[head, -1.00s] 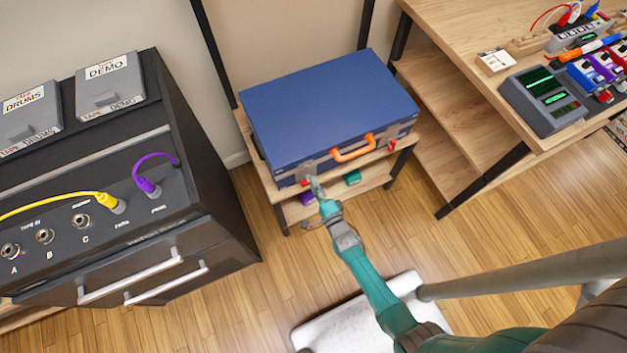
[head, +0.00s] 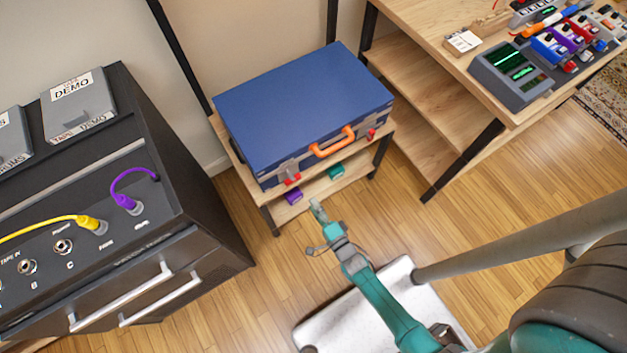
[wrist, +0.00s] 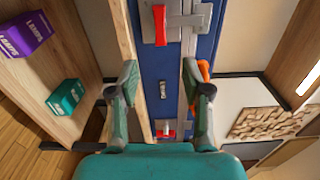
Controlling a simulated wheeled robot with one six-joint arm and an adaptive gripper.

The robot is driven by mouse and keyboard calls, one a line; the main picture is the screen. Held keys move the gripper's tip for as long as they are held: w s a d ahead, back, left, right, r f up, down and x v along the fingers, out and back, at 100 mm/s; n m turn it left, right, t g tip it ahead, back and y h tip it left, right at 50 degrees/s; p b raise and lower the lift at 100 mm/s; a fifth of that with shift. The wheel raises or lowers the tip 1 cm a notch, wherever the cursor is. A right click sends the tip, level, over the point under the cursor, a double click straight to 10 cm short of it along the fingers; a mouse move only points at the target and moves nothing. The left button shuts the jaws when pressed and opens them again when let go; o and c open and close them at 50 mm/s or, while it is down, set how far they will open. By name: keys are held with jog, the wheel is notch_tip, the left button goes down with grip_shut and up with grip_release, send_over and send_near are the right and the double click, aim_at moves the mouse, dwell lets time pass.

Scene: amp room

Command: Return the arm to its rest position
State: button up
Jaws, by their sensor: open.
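My gripper (head: 317,206) is in front of the small wooden shelf, below the blue case, and apart from it in the head view. In the wrist view my gripper (wrist: 163,88) is open and empty, its two fingers spread with the case's front behind them. The closed blue case (head: 302,108) lies on the shelf's top, with an orange handle (head: 333,143) and red latches (head: 292,179) on its front. The case front also shows in the wrist view (wrist: 160,65), where one finger partly covers the orange handle.
A black cabinet (head: 225,225) with yellow and purple cables stands at left. A wooden desk (head: 440,50) with devices stands at right. Purple (wrist: 22,35) and teal (wrist: 66,97) boxes sit on the lower shelf (head: 310,188). Wooden floor (head: 270,275) is clear between cabinet and my base.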

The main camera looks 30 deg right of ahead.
jog(key=s+r+n+g, duration=0.1)
jog(key=s+r+n, duration=0.45)
jog(key=s, duration=0.35)
jog(key=s+r+n+g, duration=0.1)
jog(key=s+r+n, duration=0.3)
jog(key=s+r, duration=0.35)
jog(key=s+r+n, duration=0.4)
jog(key=r, duration=0.6)
jog(key=s+a+r+n+g, duration=0.1)
jog(key=s+r+n, duration=0.3)
jog(key=r, duration=0.6)
jog(key=shift+s+r+n, duration=0.25)
jog(key=shift+s+n, duration=0.1)
jog(key=shift+s, duration=0.45)
jog(key=shift+f, duration=0.1)
